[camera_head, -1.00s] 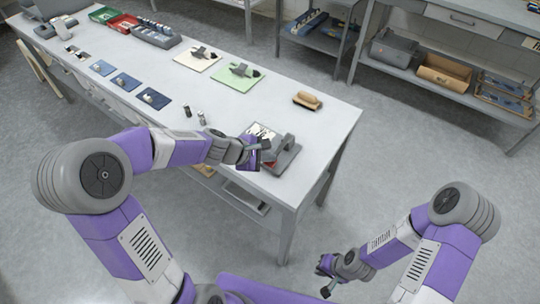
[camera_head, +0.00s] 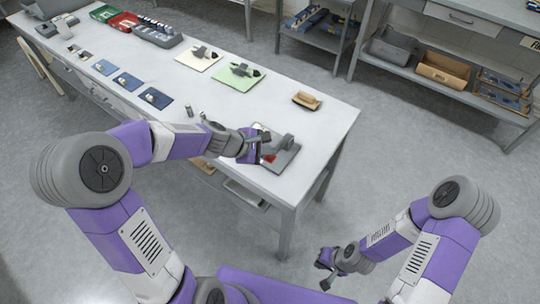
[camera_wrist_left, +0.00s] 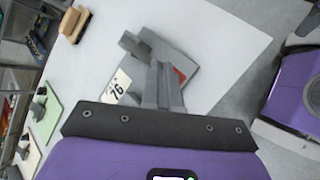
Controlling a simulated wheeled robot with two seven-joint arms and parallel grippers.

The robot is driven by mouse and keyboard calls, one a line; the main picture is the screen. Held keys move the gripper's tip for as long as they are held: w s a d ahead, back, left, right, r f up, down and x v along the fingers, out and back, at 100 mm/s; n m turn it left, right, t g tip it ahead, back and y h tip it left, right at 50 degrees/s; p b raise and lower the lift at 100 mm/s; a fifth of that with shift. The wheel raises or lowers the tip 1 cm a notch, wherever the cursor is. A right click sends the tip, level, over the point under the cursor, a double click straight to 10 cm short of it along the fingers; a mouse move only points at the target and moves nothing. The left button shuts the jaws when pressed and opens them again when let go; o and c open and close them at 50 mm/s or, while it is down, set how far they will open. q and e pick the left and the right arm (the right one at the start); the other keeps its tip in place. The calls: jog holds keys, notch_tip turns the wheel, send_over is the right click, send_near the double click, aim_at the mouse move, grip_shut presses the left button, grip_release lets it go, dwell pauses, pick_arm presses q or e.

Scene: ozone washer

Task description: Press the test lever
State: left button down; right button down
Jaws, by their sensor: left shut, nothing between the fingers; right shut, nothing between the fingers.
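The grey test fixture (camera_head: 287,154) sits at the near right corner of the table, with a grey block and a red part on its base. My left gripper (camera_head: 264,134) is shut and empty, over the fixture's left side. In the left wrist view, the fixture's base (camera_wrist_left: 203,85) lies just beyond my shut fingers (camera_wrist_left: 155,85). A grey block (camera_wrist_left: 133,44) shows past the fingertips. The fingers partly hide the fixture, and I cannot tell whether they touch the lever. My right gripper (camera_head: 325,284) is shut and empty, low in front of the table.
A brown-handled brush (camera_head: 307,100) and a green mat (camera_head: 239,77) with parts are farther back. Blue mats (camera_head: 126,82) lie along the left side. The table's right edge is close to the fixture.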

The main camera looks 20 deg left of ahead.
pick_arm(q)
jog(key=shift+r+p, duration=2.3)
jog(key=shift+r, duration=0.3)
jog(key=shift+f, duration=0.15)
